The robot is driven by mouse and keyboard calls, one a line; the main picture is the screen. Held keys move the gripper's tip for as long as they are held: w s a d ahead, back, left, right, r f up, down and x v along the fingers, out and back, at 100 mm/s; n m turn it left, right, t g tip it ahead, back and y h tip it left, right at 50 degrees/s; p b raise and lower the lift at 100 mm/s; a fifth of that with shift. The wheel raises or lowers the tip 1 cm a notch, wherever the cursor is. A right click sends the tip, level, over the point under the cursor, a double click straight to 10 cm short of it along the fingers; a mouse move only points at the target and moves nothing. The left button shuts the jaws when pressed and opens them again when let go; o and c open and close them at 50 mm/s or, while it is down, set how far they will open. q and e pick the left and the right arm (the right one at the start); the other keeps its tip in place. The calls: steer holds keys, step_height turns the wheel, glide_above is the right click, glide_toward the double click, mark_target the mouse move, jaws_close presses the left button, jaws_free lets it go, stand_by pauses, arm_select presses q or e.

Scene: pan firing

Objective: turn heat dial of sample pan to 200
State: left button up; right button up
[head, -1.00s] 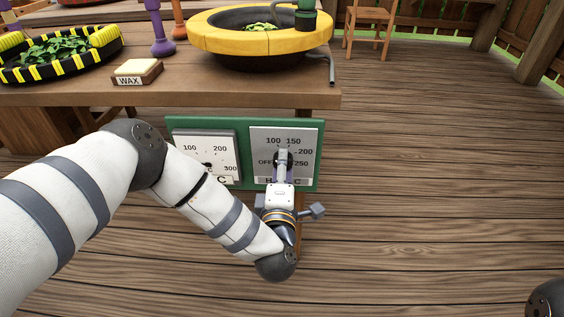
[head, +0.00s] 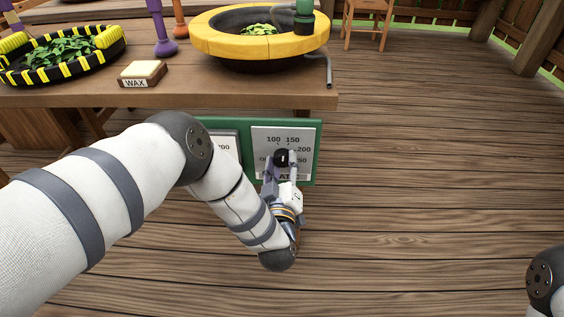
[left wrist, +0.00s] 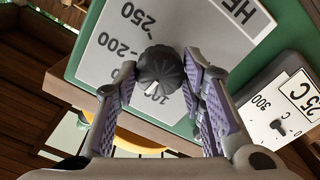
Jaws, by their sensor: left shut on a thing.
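The heat dial (head: 281,157) is a black knob with a white mark, on a grey panel (head: 260,137) marked 100, 150, 200 and more. In the head view the mark stands about upright, roughly between 100 and 150. My left gripper (head: 279,164) comes from below with a finger on each side of the knob. In the left wrist view the dial (left wrist: 160,70) sits between the purple-padded fingertips (left wrist: 160,76), and the gripper is shut on it. The sample pan (head: 205,45), with a yellow rim, holds green leaves on the table above. My right gripper is out of view.
A second white gauge panel (head: 226,146) sits left of the heat panel on the green board (head: 316,150), partly behind my left arm. The wooden table (head: 200,92) holds a wax block (head: 143,73) and a black-and-yellow tray (head: 110,52). Floor to the right is clear.

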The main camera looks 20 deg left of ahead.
arm_select(q)
steer(key=m, duration=0.3)
steer(key=shift+r+m+p, duration=0.1)
steer(key=shift+m+p, duration=0.25)
steer(key=shift+m, duration=0.05)
steer(key=m, duration=0.3)
steer(key=shift+m, duration=0.3)
steer(key=m, duration=0.6)
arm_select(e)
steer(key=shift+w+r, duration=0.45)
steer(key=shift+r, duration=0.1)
arm_select(q)
steer(key=shift+m, duration=0.3)
steer(key=o, duration=1.1)
steer(key=shift+o, duration=0.2)
